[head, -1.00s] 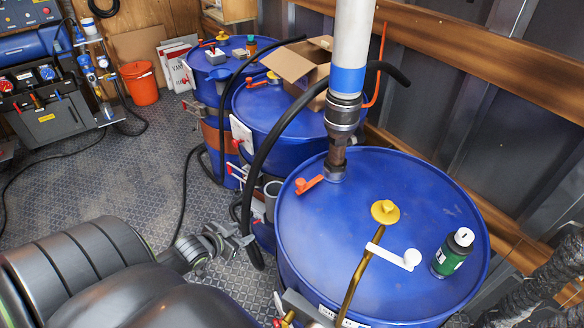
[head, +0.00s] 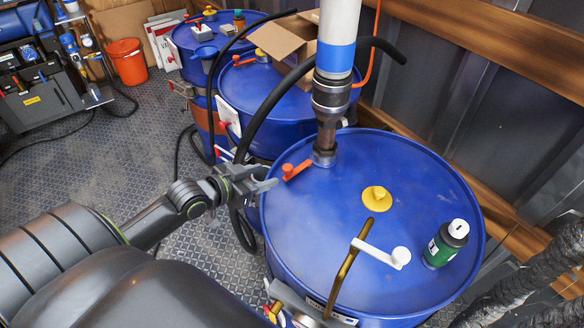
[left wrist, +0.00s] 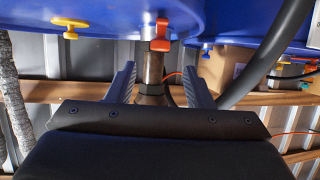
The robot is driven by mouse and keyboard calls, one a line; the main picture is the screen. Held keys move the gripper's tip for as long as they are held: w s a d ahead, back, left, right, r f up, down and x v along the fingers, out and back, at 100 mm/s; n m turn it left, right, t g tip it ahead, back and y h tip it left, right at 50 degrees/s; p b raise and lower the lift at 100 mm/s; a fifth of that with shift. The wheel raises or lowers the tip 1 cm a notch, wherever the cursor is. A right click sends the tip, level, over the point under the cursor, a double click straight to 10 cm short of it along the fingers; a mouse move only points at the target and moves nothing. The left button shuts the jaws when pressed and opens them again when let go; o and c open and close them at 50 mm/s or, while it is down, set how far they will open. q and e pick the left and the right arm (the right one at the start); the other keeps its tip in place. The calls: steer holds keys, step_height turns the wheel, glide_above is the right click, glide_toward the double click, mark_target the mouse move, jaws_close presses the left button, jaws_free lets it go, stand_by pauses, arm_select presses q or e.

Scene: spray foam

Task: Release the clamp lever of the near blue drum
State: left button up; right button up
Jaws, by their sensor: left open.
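The near blue drum (head: 330,235) fills the right middle of the head view. Its orange-red clamp lever (head: 297,170) sits on the lid near the left rim, at the foot of the vertical pump pipe (head: 327,112). In the left wrist view the lever (left wrist: 160,37) appears upside down at top middle, ahead of the fingers. My left gripper (head: 260,180) is open and empty, just left of the lever and apart from it. Its two fingers show in the left wrist view (left wrist: 160,82), with the pipe between them in the picture. My right gripper is not in view.
A black hose (head: 268,125) curves close behind my left gripper. Other blue drums and an open cardboard box (head: 285,48) stand behind.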

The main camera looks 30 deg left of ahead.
mark_target(291, 167)
arm_select(q)
steer(key=x, duration=1.1)
steer(key=shift+w+d+f, duration=0.1)
steer(key=shift+w, duration=0.2)
steer(key=shift+c, duration=0.4)
jaws_close()
